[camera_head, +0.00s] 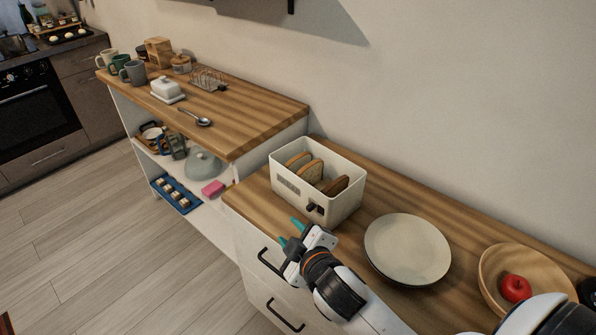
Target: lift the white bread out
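A white toaster (329,208) stands on the wooden counter, with a dark lever on its front side. Bread slices stick up out of its top: paler slices (311,171) on the left and a darker brown slice (337,186) on the right. The paler ones look like the white bread. My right gripper (291,232) is just in front of and below the toaster's near side, close to the counter's front edge. Its two teal fingertips are apart, with nothing seen between them. My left gripper is not in view.
A pale plate (407,249) lies empty right of the toaster. Beyond it is a wooden bowl (532,268) with a red apple (515,288). The higher counter (245,108) at left holds a butter dish (167,90), spoon (196,118), rack and mugs. A wall rises behind.

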